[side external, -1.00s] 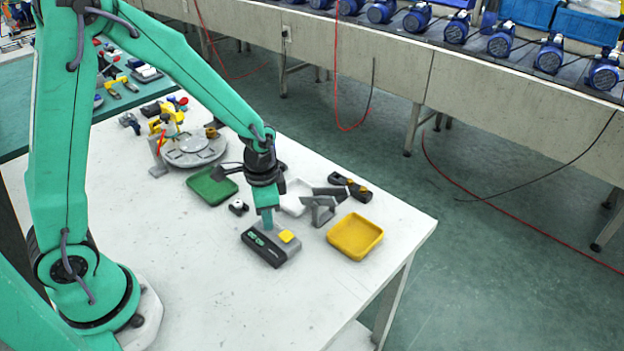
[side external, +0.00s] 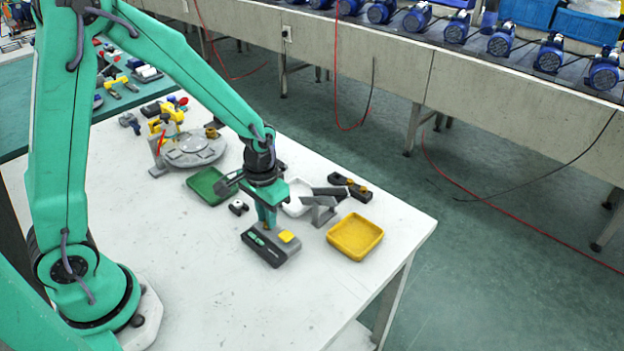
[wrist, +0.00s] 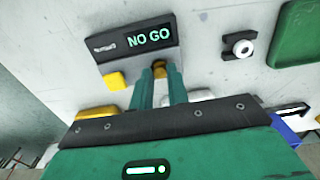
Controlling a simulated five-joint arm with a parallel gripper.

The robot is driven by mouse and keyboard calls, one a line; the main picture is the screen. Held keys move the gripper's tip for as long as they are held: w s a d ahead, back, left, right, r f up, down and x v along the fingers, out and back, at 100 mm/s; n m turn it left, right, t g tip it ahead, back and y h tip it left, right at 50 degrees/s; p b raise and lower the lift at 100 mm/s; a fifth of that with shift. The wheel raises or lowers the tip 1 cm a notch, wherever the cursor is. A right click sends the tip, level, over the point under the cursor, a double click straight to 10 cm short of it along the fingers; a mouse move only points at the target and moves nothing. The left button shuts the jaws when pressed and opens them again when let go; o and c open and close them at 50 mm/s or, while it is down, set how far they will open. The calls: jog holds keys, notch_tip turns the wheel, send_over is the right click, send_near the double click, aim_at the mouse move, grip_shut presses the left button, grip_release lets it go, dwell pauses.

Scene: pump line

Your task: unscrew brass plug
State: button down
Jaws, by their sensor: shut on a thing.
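My gripper (side external: 267,222) points down at a dark grey gauge box (side external: 262,250) on the white table. In the wrist view its two green fingers (wrist: 159,76) are shut on the brass plug (wrist: 159,67), at the edge of the box. The plug is mostly hidden between the fingers, so I cannot tell how deep it sits. The box's display (wrist: 149,37) reads NO GO in green. A yellow block (side external: 287,236) sits on the box's right side.
A yellow tray (side external: 355,237) lies to the right, with a grey stand (side external: 320,208) and a white tray (side external: 297,194) behind. A green tray (side external: 211,187) and a small black-and-white part (side external: 238,207) are to the left. The front table is clear.

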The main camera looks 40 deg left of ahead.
jog(key=c, duration=1.6)
grip_release()
jog(key=shift+o, duration=0.2)
jog(key=shift+r, duration=0.2)
jog(key=shift+r, duration=2.1)
jog(key=shift+m, duration=0.3)
